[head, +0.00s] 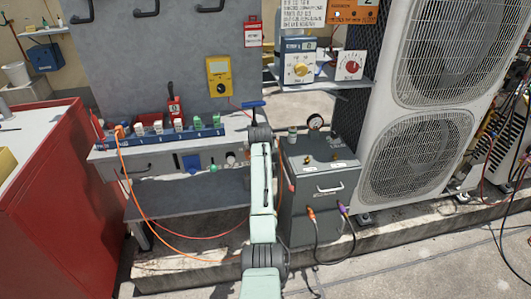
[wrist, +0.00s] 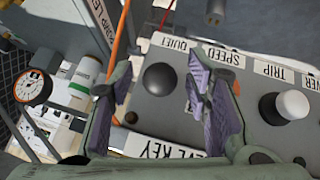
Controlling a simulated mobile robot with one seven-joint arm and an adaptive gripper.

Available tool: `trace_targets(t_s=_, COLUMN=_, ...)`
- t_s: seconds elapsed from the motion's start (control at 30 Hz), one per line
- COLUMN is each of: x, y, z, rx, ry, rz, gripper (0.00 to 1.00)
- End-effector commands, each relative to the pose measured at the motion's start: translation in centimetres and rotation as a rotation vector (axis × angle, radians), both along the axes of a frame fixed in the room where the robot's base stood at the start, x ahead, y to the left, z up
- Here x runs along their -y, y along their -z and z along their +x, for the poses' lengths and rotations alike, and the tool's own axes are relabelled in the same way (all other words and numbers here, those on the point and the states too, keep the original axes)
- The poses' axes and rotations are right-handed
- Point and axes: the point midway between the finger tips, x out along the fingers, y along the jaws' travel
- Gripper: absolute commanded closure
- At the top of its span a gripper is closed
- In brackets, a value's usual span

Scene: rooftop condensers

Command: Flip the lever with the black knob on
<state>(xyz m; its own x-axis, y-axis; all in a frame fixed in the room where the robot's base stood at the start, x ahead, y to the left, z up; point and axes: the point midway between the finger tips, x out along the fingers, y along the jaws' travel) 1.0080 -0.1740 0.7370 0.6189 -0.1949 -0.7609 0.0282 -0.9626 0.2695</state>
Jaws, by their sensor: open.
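A round dark grey to black knob (wrist: 162,79) shows in the wrist view on a grey panel (wrist: 190,122). It appears nearly end-on, so I cannot tell which way its lever leans. My gripper (wrist: 163,88) is open, with one purple-padded finger on each side of the knob in the picture. I see no clear contact, and the gap in depth is unclear. A label reading SPEED QUIET (wrist: 210,57) lies beyond the right finger. In the head view my arm reaches toward the bench, and the gripper is not clearly visible there.
A white knob (wrist: 292,104) on a black base stands right of my gripper. A gauge (wrist: 33,88) and an orange cable (wrist: 121,40) are at the left. In the head view, the workbench (head: 105,157), a grey box (head: 318,195) and a condenser (head: 418,150) surround my arm.

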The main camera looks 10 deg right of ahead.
Motion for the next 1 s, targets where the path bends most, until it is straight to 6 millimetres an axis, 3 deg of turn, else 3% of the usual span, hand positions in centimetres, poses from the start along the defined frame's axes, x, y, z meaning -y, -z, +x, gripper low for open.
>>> trace_targets(t_s=0.17, x=-0.3, y=-1.4, z=-1.1, rx=0.003, ry=0.000, rz=-0.001, gripper=0.56)
trace_targets(t_s=0.6, x=-2.0, y=-7.8, z=-6.3, rx=0.003, ry=0.000, rz=-0.001, gripper=0.56)
trace_targets(t_s=1.0, x=-2.3, y=-9.0, z=-7.3, rx=-0.001, ry=0.000, rz=0.000, gripper=0.56)
